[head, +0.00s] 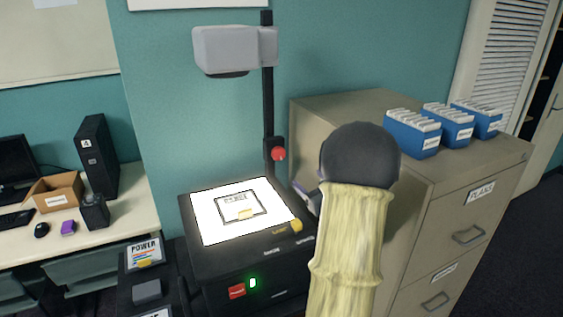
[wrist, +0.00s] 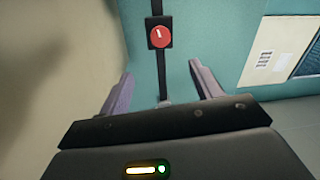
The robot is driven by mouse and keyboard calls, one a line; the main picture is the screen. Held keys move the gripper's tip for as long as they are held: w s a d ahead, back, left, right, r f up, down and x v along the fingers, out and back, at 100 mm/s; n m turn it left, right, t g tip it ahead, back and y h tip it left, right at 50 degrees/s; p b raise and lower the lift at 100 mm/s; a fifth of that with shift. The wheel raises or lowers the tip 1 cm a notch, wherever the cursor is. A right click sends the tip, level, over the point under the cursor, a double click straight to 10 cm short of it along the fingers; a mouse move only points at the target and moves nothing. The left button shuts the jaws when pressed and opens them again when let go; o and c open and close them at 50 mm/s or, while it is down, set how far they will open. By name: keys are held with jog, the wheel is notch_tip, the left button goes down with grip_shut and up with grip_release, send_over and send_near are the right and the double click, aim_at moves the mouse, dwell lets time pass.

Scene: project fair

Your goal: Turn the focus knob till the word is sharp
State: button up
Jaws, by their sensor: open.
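The overhead projector (head: 240,250) stands in the middle of the head view, its stage (head: 205,228) lit white. A sheet with a framed word lies on the stage; the word is too small to read. The red focus knob (head: 279,154) sits on the black post and also shows in the wrist view (wrist: 160,36), with a white mark near its top. My gripper (wrist: 160,88) is open and empty, its two fingers apart, with the knob beyond them and not touched. In the head view my arm hides most of my gripper, right of the stage and below the knob.
A beige filing cabinet (head: 465,235) with blue file boxes (head: 413,138) on top stands close on the right of my arm. The grey projector head (head: 233,50) overhangs the stage. A desk (head: 95,225) with a cardboard box (head: 57,192) and a black tower is at left.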

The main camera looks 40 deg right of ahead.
jog(key=shift+r, duration=0.1)
jog(key=p, duration=0.6)
send_near(280, 155)
jog(key=w, duration=0.3)
jog(key=w+d, duration=0.1)
jog(key=w, duration=0.5)
jog(key=shift+d+r, duration=0.2)
jog(key=shift+d, duration=0.15)
jog(key=c, duration=1)
